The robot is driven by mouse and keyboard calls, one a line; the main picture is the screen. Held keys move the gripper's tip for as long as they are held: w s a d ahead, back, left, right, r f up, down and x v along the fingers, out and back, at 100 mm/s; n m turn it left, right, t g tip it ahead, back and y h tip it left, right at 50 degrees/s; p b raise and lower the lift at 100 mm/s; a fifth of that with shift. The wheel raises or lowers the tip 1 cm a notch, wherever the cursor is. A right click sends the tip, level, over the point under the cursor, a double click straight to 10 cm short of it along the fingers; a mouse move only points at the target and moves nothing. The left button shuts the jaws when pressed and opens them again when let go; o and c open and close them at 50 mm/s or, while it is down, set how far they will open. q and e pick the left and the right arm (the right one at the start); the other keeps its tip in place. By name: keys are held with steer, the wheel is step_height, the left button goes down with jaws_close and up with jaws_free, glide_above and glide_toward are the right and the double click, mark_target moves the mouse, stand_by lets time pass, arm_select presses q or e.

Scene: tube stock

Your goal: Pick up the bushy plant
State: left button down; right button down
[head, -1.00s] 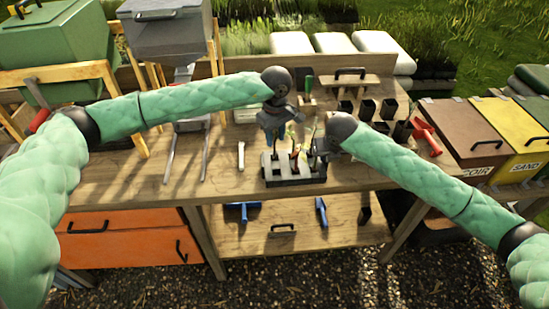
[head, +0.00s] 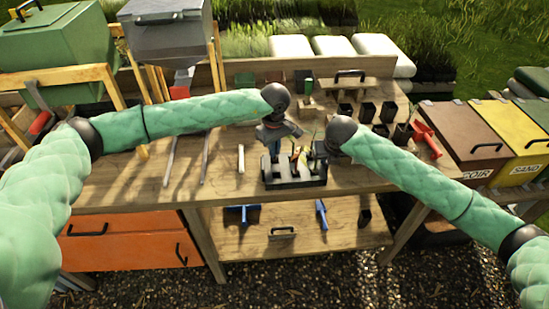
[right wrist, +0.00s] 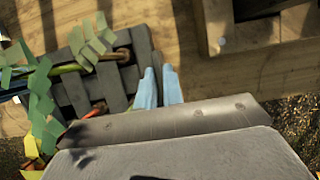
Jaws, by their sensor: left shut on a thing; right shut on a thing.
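A dark slotted rack (head: 296,182) stands on the bench and holds several small plants. A bushy green plant (right wrist: 42,100) with many leaflets shows at the left of the right wrist view, above the rack (right wrist: 72,95). My left gripper (head: 272,152) is over the rack's left part, shut, apparently on the bushy plant; the grip itself is too small to see. My right gripper (head: 320,160) is at the rack's right end. In the right wrist view its light blue fingers (right wrist: 159,88) are close together at the rack's edge, apparently shut on it; the contact is partly hidden.
Several small black pots (head: 366,110) stand at the right of the bench, near a red tool (head: 427,140). A pale stick (head: 241,158) lies left of the rack. A wooden stand (head: 349,84) is behind. The bench's front strip is mostly clear.

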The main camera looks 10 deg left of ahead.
arm_select(q)
steer(key=shift+r, duration=0.1)
step_height(320, 180, up, 10)
steer(key=shift+f, duration=0.1)
stand_by(0.3)
arm_select(e)
steer(key=c, duration=1.5)
jaws_free()
steer(key=shift+o, duration=0.2)
